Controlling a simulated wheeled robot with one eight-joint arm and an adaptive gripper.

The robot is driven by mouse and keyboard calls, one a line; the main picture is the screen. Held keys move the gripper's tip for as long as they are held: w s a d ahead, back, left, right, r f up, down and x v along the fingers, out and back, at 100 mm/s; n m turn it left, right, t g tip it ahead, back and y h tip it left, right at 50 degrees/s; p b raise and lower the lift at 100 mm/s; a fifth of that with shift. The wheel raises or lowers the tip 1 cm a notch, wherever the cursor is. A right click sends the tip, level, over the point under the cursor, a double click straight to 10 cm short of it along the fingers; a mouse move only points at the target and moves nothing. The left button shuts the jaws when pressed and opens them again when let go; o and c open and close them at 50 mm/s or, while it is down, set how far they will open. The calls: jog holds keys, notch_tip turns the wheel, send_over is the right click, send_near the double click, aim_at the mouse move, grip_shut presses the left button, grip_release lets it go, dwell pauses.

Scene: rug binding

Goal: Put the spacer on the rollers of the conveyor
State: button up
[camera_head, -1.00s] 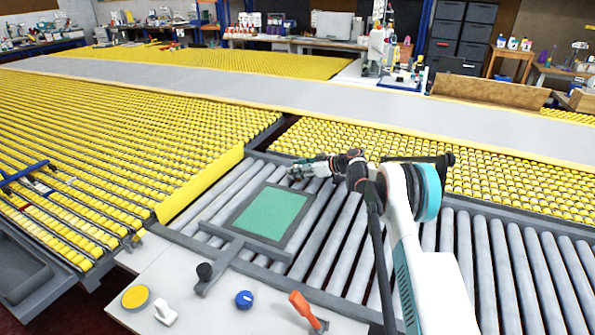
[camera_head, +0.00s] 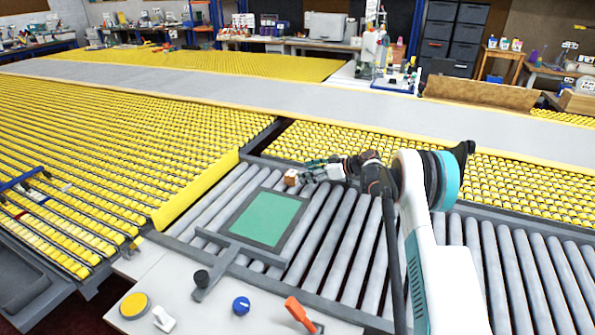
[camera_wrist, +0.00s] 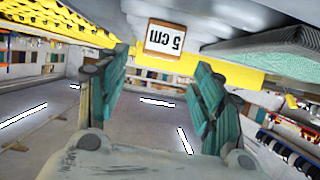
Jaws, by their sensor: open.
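The spacer (camera_head: 291,178) is a small light-brown block on the grey rollers of the conveyor (camera_head: 330,235), near the far right corner of the green pad. The wrist view shows its white face (camera_wrist: 165,39) marked "5 cm", upside down. My gripper (camera_head: 304,172) is open, with its fingertips just right of the spacer. In the wrist view the two teal fingers (camera_wrist: 160,62) stand wide apart, and the spacer shows beyond their tips with nothing gripped between them.
A green pad in a grey frame (camera_head: 227,231) lies over the rollers, left of the spacer. A panel in front carries a blue knob (camera_head: 241,305), a yellow button (camera_head: 134,304) and an orange lever (camera_head: 299,313). Yellow roller beds lie left and behind. Bare rollers extend right.

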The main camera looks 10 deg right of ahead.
jog(key=v, duration=0.4)
jog(key=shift+r+p, duration=0.1)
jog(key=shift+p, duration=0.3)
jog(key=shift+s+r, duration=0.15)
jog(key=shift+r, duration=0.15)
jog(key=s+a+r+m+g+h, duration=0.1)
jog(key=s+a+r+m+h, duration=0.3)
jog(key=s+r, duration=0.7)
jog(key=s+a+r+m+g+h, duration=0.15)
jog(key=s+a+r, duration=0.35)
jog(key=s+r, duration=0.5)
jog(key=s+a+r+m+h, duration=0.2)
jog(key=s+m+h, duration=0.1)
jog(key=s, duration=1.6)
jog(key=s+d+f+m+t+h, duration=0.1)
jog(key=s+f, duration=0.1)
jog(key=s, duration=0.5)
jog(key=s+d+f+m+h, duration=0.1)
jog(key=s+f, duration=0.2)
jog(key=s, duration=0.4)
jog(key=shift+d+f+t, duration=0.15)
jog(key=shift+f+t, duration=0.2)
